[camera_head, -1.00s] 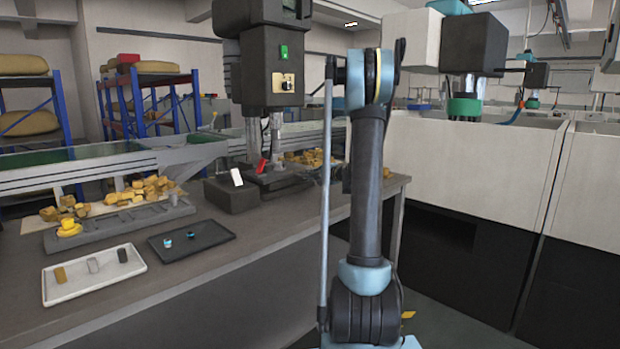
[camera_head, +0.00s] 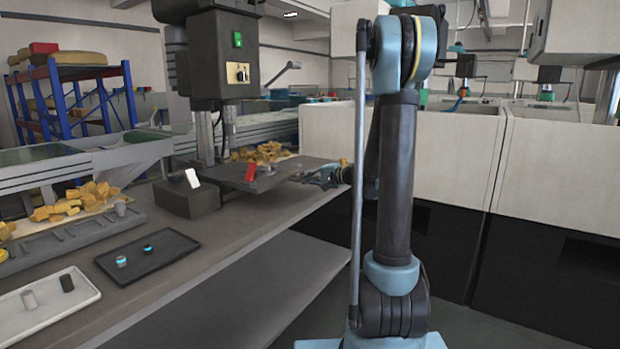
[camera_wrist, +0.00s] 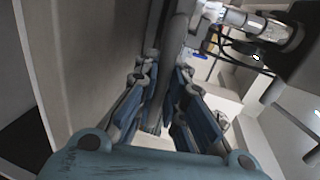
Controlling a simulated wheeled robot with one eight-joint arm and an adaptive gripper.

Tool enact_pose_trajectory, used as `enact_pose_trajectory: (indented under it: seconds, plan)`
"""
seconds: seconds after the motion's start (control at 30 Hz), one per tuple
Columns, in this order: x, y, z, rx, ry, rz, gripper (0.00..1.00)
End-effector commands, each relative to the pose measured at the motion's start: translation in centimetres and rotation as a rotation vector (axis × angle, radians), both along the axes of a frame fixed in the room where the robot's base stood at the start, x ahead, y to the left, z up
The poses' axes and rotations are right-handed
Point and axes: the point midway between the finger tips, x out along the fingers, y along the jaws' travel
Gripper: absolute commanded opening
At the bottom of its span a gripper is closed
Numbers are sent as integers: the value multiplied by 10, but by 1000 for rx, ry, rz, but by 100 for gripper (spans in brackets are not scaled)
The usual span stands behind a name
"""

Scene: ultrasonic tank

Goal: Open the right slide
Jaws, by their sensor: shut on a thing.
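My gripper (camera_head: 322,177) is at the right edge of the dark drill-press table (camera_head: 238,176), partly hidden behind my arm. In the wrist view, its blue fingers (camera_wrist: 167,78) reach forward and close around a grey bar (camera_wrist: 177,35) that runs away between them. The exact contact at the tips is hard to see. The bar seems to belong to the right side of the machine. No part is clearly marked as the right slide.
A dark box with a white switch (camera_head: 192,179) stands left of the drill table. A black tray (camera_head: 150,256) and a white tray (camera_head: 75,306) lie on the bench (camera_head: 215,246). Yellow blocks (camera_head: 75,203) lie behind. White tanks (camera_head: 450,150) stand at the right.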

Motion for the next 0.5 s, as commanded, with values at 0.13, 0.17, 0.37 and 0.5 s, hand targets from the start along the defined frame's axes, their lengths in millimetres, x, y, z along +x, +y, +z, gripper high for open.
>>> enact_pose_trajectory:
  seconds: [0.13, 0.17, 0.37, 0.5]
  plan:
    - [-4, 2, -1, -4, 0, 6, 0]
    - [-4, 2, -1, -4, 0, 7, 0]
    - [-4, 2, -1, -4, 0, 7, 0]
    - [-3, 2, 0, -3, -1, 6, 0]
